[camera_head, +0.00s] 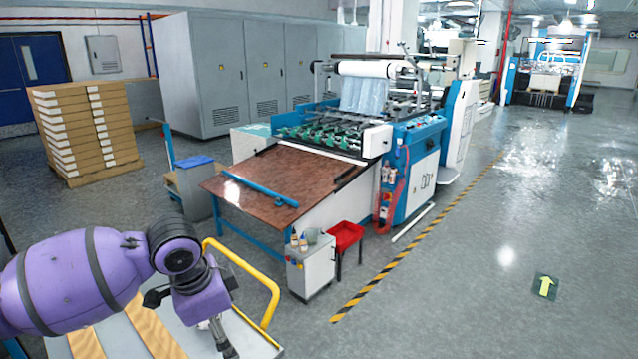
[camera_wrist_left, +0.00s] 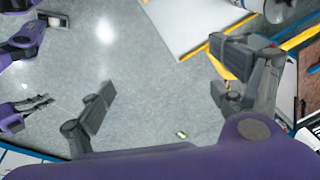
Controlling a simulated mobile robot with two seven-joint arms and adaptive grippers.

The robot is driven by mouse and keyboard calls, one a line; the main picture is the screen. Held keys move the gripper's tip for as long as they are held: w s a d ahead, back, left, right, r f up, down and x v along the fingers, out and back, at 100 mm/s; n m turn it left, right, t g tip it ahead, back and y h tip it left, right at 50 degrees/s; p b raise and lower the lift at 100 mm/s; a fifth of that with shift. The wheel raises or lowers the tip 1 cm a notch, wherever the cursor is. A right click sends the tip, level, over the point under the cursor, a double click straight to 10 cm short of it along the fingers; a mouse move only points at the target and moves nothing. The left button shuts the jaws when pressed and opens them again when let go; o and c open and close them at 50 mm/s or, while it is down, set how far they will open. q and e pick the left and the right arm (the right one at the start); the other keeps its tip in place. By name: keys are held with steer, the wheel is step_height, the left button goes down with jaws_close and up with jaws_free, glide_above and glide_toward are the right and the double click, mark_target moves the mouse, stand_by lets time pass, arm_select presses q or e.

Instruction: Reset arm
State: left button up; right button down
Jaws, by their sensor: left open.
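My left arm, purple with dark bands, comes in from the left in the head view. Its gripper (camera_head: 222,345) points down at the bottom edge, beside a white cart surface (camera_head: 190,335) with a yellow rail (camera_head: 265,285). In the left wrist view the gripper (camera_wrist_left: 160,80) has its two dark fingers spread wide with nothing between them, grey floor behind. Other purple arm parts show at the left edge of the wrist view. A small dark two-fingered end (camera_wrist_left: 35,103) there looks like my right gripper; its opening is too small to judge. It is not in the head view.
A laminating machine (camera_head: 415,150) with a brown table (camera_head: 270,180) stands ahead. Stacked cartons (camera_head: 85,130) are at the left. The floor at the right, beyond a striped line (camera_head: 400,255), is clear.

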arm_select(q)
steer(key=w+d+f+t+h, duration=0.2)
steer(key=w+d+t+h, duration=0.2)
steer(key=w+d, duration=0.35)
steer(key=s+d+f+n+t+h, duration=0.1)
steer(key=s+d+f+n+t, duration=0.25)
steer(key=f, duration=0.45)
steer(key=s+a+f+n+y, duration=0.2)
steer(key=s+a+f, duration=0.2)
steer(key=s+f, duration=0.3)
steer(key=s+a+f+n+g+y, duration=0.1)
steer(key=s+a+f+n, duration=0.2)
steer(key=s+f, duration=0.4)
steer(key=s+a+f+n+y, duration=0.2)
steer(key=s+a+f, duration=0.3)
steer(key=s, duration=1.3)
step_height(320, 180, down, 2)
steer(key=shift+f+n+y, duration=0.15)
steer(key=shift+n+y, duration=0.15)
steer(key=shift+n, duration=0.45)
steer(key=shift+a, duration=0.1)
